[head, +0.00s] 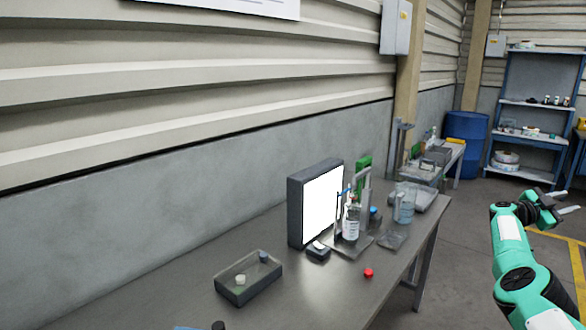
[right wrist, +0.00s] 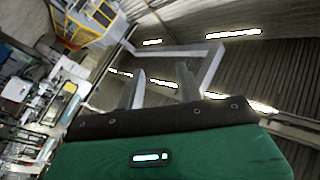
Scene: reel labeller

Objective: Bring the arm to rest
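My right arm, green and black, comes in at the right edge of the head view. Its gripper (head: 569,201) is held out over the floor, well to the right of the table and clear of everything. Its two pale fingers stand apart with nothing between them. In the right wrist view the gripper (right wrist: 165,78) also shows its fingers spread and empty, with the roof and lamps behind. My left gripper is not in view.
A dark table (head: 190,275) runs along the wall. It bears a lit white panel (head: 322,204), a bottle (head: 351,222) in a stand, a dark tray (head: 233,293) with small items and a red cap (head: 368,272). Shelves (head: 528,140) and a blue drum (head: 467,135) stand at the back right.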

